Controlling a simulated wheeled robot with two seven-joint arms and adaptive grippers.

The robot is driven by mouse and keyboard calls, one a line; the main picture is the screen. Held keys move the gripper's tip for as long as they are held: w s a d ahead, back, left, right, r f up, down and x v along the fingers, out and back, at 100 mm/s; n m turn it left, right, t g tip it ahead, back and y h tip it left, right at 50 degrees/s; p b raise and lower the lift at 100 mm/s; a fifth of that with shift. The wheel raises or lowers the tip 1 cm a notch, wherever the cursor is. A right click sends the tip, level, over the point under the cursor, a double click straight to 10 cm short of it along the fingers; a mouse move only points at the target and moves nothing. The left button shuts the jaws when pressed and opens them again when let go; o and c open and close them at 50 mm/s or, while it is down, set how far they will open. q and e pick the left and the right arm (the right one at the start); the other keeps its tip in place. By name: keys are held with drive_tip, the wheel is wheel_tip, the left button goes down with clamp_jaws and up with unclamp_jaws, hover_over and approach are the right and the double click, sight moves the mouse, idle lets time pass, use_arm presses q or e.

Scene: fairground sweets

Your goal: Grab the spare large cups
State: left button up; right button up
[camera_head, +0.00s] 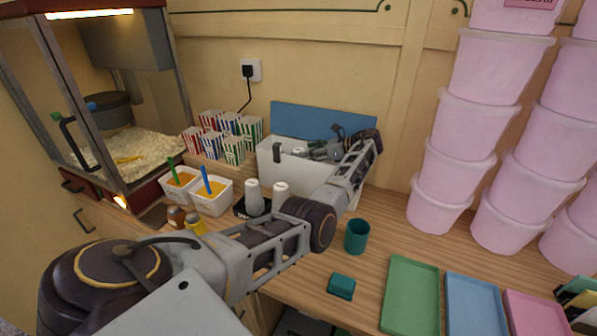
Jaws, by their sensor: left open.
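Several striped popcorn cups, red, blue and green, stand in rows at the back left; one green-striped cup (233,149) is at the front. I cannot tell which cups are the spare large ones. A white open box (283,170) stands right of them, its inside mostly hidden. My left gripper (314,152) is open over the box's right part, pointing left, and partly hidden by my own forearm. I see no cup between its fingers. My right gripper is not in view.
A popcorn machine (120,150) stands at left. Two white tubs (211,196), shakers (253,195), a teal cup (356,236) and a teal block (341,286) sit on the counter. Green (411,296) and blue (474,305) trays lie at front right. Pink tub stacks (455,160) rise behind.

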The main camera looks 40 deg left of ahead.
sight(298, 154)
use_arm(q)
drive_tip(key=shift+p+x, duration=0.45)
drive_tip(key=shift+x, duration=2.35)
drive_tip(key=c, duration=0.9)
drive_tip(key=shift+c, duration=0.2)
drive_tip(key=shift+r, duration=0.1)
wheel_tip(298, 154, up, 18)
drive_tip(key=b, duration=0.1)
